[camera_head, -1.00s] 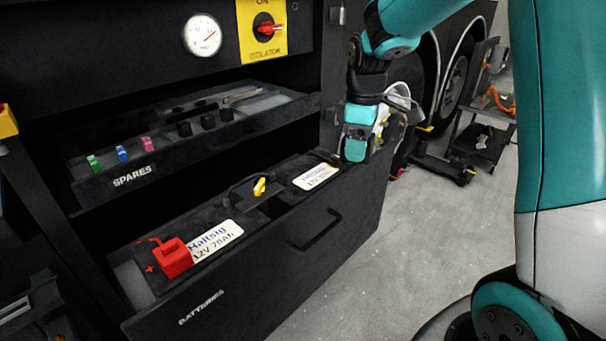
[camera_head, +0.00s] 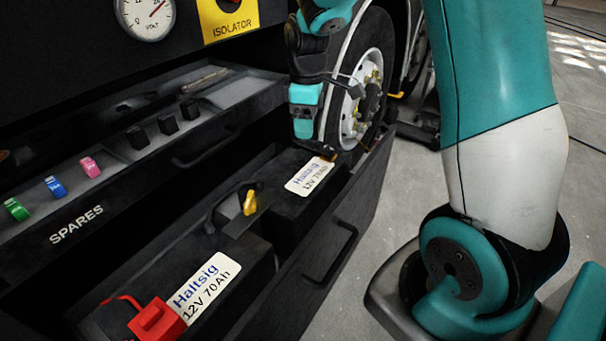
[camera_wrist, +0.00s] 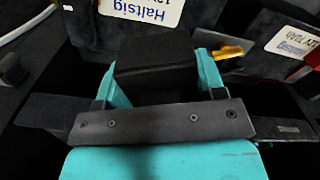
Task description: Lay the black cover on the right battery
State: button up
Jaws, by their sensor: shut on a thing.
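My gripper (camera_head: 307,128) is at the far end of the right battery (camera_head: 283,202), which has a white label (camera_head: 309,178). In the wrist view my gripper's teal fingers (camera_wrist: 155,78) are shut on a black block-shaped piece, the black cover (camera_wrist: 155,84). The right battery's label (camera_wrist: 145,10) shows beyond it. In the head view the cover is hard to tell from the dark gripper parts, and I cannot tell whether it touches the battery. The left battery (camera_head: 225,262) carries a red terminal cover (camera_head: 157,323).
Both batteries sit in an open drawer with a handle (camera_head: 331,250). A yellow piece (camera_head: 249,203) stands between them. Above is the open spares drawer (camera_head: 110,205) with coloured fuses and black blocks.

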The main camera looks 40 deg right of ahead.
aim_at(306, 184)
notch_tip(306, 184, down, 15)
jog(key=shift+f+b, duration=0.1)
jog(key=shift+b, duration=0.3)
jog(key=o, duration=0.9)
jog(key=shift+f, duration=0.1)
notch_tip(306, 184, up, 12)
jog(key=s+a+r+y, duration=0.1)
jog(key=s+a+r, duration=0.3)
jog(key=a, duration=0.2)
jog(key=s+a+r+y, duration=0.1)
jog(key=s+a+r, duration=0.2)
jog(key=a, duration=0.3)
jog(key=s+a+r, duration=0.1)
jog(key=s+a, duration=0.2)
jog(key=s, duration=0.2)
jog(key=s+a+r+m+y, duration=0.1)
jog(key=s+a+r, duration=0.1)
jog(key=s, duration=0.4)
jog(key=s+a+r+y, duration=0.1)
jog(key=s+a, duration=0.4)
jog(key=shift+s+r, duration=0.15)
jog(key=shift+r, duration=0.25)
